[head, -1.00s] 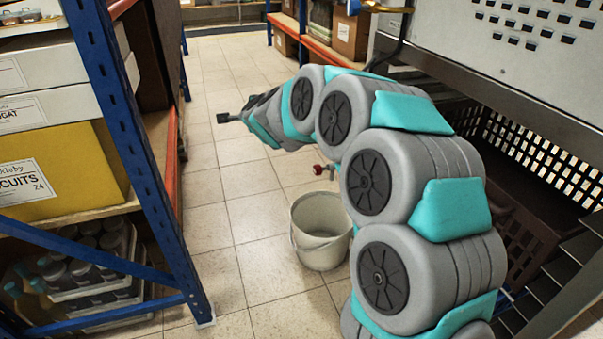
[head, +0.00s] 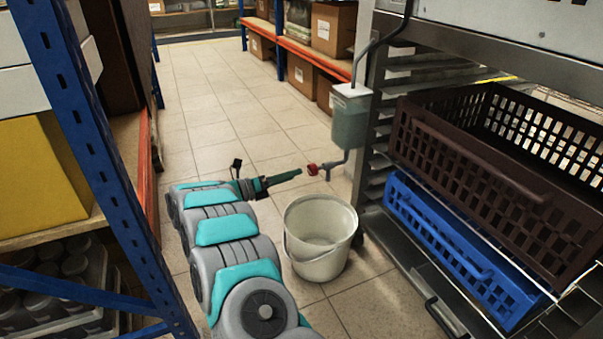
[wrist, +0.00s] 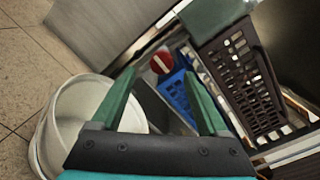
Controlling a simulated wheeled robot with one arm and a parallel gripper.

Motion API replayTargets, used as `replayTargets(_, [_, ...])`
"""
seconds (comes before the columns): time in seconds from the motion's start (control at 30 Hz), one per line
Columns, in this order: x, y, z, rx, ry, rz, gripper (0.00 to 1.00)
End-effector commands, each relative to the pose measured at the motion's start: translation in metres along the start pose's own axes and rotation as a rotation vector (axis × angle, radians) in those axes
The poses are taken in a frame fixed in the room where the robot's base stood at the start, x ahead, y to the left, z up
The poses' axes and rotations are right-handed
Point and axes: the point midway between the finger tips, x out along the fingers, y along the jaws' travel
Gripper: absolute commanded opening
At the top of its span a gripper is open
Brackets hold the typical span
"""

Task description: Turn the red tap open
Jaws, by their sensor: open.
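The red tap (head: 312,169) sits at the end of a grey spout under a green-grey tank (head: 350,118), above the bucket (head: 318,262). In the wrist view the tap handle (wrist: 161,63) is a round red disc with a pale bar across it. My gripper (head: 299,172) points at the tap from the left, its tips a short way off. In the wrist view my gripper (wrist: 159,74) is open and empty, with the green fingers apart and the red handle between and beyond the tips. I cannot tell whether they touch.
A steel rack with a brown crate (head: 480,185) and a blue crate (head: 455,255) stands on the right. A shelf with a blue post (head: 95,150) is close on the left. The tiled aisle (head: 215,110) beyond is clear.

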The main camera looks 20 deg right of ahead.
Motion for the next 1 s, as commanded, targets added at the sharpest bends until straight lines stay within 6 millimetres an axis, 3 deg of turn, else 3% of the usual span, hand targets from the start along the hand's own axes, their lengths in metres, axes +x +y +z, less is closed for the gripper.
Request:
replayTargets(0.17, [0.01,-0.003,-0.006,0.01,0.012,-0.025,0.77])
replayTargets(0.6, [0.07,-0.004,-0.005,0.011,0.01,-0.021,0.77])
replayTargets(1.0, [0.079,-0.004,-0.005,0.01,0.009,-0.019,0.77])
